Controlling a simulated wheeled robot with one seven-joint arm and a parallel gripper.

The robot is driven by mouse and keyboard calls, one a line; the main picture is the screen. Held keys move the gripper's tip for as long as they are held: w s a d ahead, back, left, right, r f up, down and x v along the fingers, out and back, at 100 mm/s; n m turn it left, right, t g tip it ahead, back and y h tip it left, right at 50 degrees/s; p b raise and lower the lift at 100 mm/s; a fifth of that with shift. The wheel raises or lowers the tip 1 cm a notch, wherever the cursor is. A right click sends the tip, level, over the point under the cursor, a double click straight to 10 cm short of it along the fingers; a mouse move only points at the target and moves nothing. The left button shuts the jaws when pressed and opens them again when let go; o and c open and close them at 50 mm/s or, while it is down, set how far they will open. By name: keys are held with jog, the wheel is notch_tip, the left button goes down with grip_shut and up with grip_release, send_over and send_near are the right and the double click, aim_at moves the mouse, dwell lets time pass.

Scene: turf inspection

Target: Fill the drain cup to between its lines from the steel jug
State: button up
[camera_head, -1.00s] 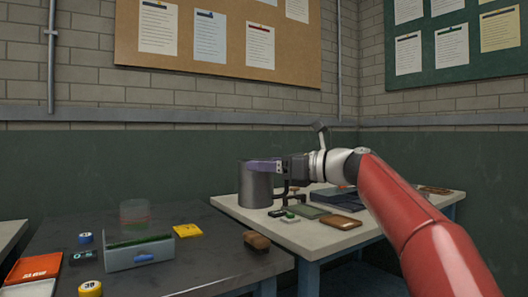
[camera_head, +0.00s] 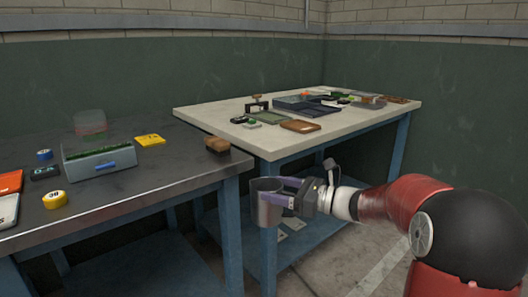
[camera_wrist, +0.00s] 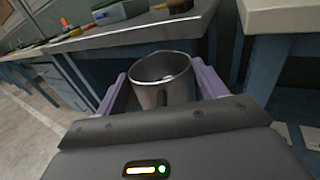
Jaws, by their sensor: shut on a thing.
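The steel jug (camera_head: 267,205) is a grey metal cylinder held in front of the table legs, below the height of the tabletops. My gripper (camera_head: 282,193) is shut on it, with purple fingers on either side. In the wrist view the jug (camera_wrist: 162,75) stands between the two fingers (camera_wrist: 165,92), its mouth open toward the camera; the inside looks grey and I cannot tell how full it is.
The grey box with green top (camera_head: 98,162) sits on the dark table (camera_head: 150,182). Near it are a yellow block (camera_head: 150,140), a brown brush (camera_head: 217,144), a yellow roll (camera_head: 55,199) and a blue roll (camera_head: 44,154). The pale table (camera_head: 200,113) holds trays and a brown pad (camera_head: 300,126).

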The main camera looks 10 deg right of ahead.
jog(key=s+d+f, duration=0.2)
jog(key=d+f, duration=0.1)
jog(key=f, duration=0.8)
jog(key=s+d+f+t, duration=0.1)
jog(key=d+f, duration=0.3)
jog(key=f, duration=0.7)
jog(key=s+d+f+m+h, duration=0.1)
jog(key=d+f, duration=0.3)
jog(key=f, duration=0.7)
jog(key=shift+s+d+f+t, duration=0.25)
jog(key=shift+s+f+t, duration=0.05)
jog(key=shift+s, duration=0.55)
jog(key=shift+a, duration=0.1)
